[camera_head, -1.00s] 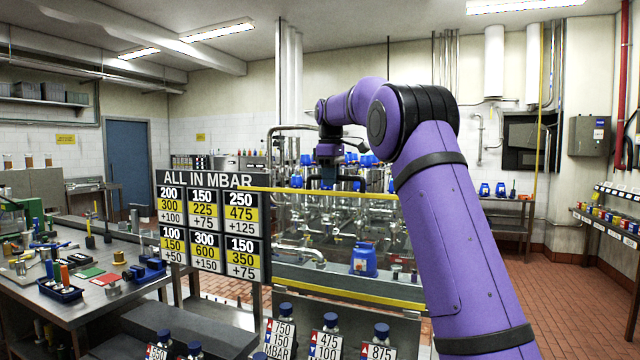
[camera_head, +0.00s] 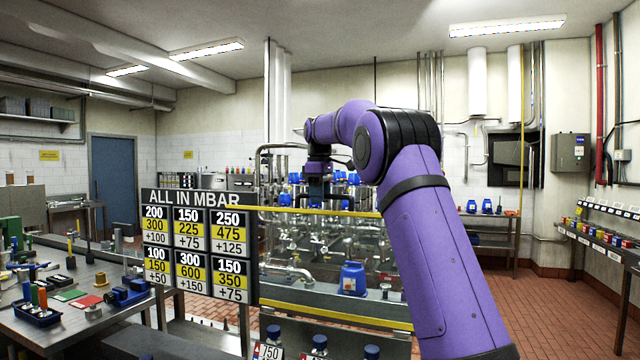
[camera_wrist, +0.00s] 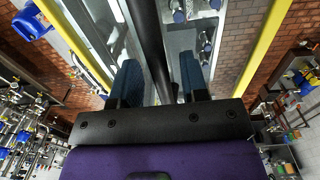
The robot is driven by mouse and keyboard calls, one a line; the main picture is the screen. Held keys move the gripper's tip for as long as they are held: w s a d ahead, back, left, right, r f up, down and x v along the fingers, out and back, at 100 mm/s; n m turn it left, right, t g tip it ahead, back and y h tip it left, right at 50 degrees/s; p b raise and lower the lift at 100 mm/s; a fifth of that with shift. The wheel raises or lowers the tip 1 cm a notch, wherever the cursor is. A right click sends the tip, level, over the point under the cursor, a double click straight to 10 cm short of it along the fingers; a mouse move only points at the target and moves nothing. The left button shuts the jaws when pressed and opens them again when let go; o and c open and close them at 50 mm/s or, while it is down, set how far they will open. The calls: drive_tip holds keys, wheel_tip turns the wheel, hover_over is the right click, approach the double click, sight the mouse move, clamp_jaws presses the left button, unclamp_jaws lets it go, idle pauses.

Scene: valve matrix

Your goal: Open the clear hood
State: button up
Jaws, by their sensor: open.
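The clear hood shows mainly as a yellow upper edge bar (camera_head: 350,213) and a yellow lower bar (camera_head: 335,314) in front of the pipework; its clear panel is hard to make out. My gripper (camera_head: 318,192) is by the upper bar, partly hidden behind my purple arm's reach. In the wrist view my gripper (camera_wrist: 160,82) is open, its two blue-grey fingers apart. A dark bar (camera_wrist: 150,40) runs between the fingers; I cannot tell whether it touches them. Yellow bars show on both sides there.
A sign reading ALL IN MBAR (camera_head: 198,240) stands left of the hood. A blue container (camera_head: 353,279) stands near the pipework. A workbench with tools (camera_head: 75,300) is at left, a rack (camera_head: 610,240) at right. Open brick floor (camera_head: 550,310) lies to the right.

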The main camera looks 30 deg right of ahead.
wheel_tip(320, 180, up, 9)
drive_tip(key=shift+r, duration=0.1)
drive_tip(key=shift+a+r, duration=0.1)
drive_tip(key=shift+r, duration=0.4)
drive_tip(key=shift+s, duration=0.1)
idle(0.4)
drive_tip(key=s+a+f+m+t, duration=0.1)
drive_tip(key=s+a+m, duration=0.1)
drive_tip(key=s+a, duration=0.65)
drive_tip(key=s+a+m+t, duration=0.2)
drive_tip(key=s+a, duration=0.3)
drive_tip(key=s, duration=0.6)
drive_tip(key=s+a+f+m+t, duration=0.1)
drive_tip(key=s+a+f, duration=0.2)
drive_tip(key=s+f, duration=0.7)
drive_tip(key=s+a+f+m+t, duration=0.1)
drive_tip(key=s+a+f+m, duration=0.1)
drive_tip(key=s+f, duration=0.9)
drive_tip(key=shift+s+a+f, duration=0.15)
drive_tip(key=shift+s+a, duration=0.7)
drive_tip(key=shift+s, duration=0.4)
